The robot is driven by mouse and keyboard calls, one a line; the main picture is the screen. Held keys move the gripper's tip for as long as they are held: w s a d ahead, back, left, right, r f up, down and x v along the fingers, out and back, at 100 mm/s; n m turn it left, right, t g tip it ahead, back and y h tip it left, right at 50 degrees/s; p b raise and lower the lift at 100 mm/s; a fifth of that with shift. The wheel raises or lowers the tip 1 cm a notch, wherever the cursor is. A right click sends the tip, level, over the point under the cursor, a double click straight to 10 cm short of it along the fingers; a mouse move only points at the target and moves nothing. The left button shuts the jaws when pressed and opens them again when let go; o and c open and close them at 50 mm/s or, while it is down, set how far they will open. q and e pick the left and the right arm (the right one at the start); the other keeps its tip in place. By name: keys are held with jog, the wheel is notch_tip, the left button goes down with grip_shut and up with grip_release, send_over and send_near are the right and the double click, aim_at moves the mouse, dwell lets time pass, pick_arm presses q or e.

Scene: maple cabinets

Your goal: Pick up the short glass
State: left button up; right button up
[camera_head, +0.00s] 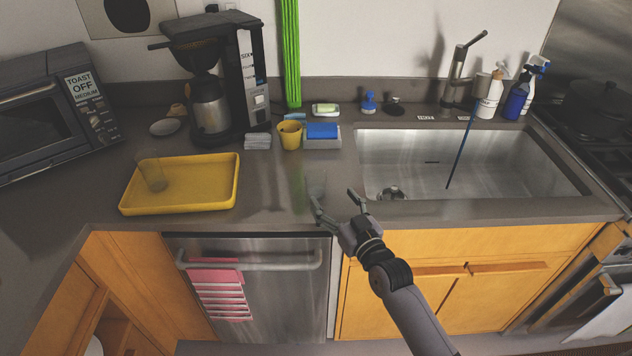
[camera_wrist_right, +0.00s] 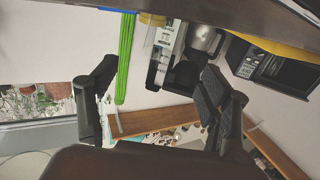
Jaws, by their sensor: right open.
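A faint clear glass (camera_head: 316,184) stands on the counter, at the left fingertip of my right gripper (camera_head: 333,197) in the head view. I cannot tell whether they touch. My right gripper is open, with nothing seen between its fingers, at the counter's front edge. Its spread fingers also show in the right wrist view (camera_wrist_right: 155,98), where I cannot make out the glass clearly. Another clear glass (camera_head: 154,175) is in the yellow tray (camera_head: 205,200) at left. Which glass is shorter is hard to tell. My left gripper is not in view.
A coffee maker (camera_head: 213,85), yellow cup (camera_head: 290,136) and sponge holder (camera_head: 322,142) stand at the back. The sink (camera_head: 470,150) is right of the gripper. A toaster oven (camera_head: 50,115) is at far left. The counter between tray and sink is mostly clear.

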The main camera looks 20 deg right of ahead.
aim_at(321, 185)
jog(key=w, duration=0.2)
jog(key=w+a+p, duration=0.1)
jog(key=w, duration=0.4)
jog(key=shift+w+a+f, duration=0.1)
jog(key=shift+w+a, duration=0.1)
jog(key=shift+a, duration=0.05)
jog(key=shift+s, duration=0.1)
jog(key=shift+c, duration=0.6)
jog(key=c, duration=1.2)
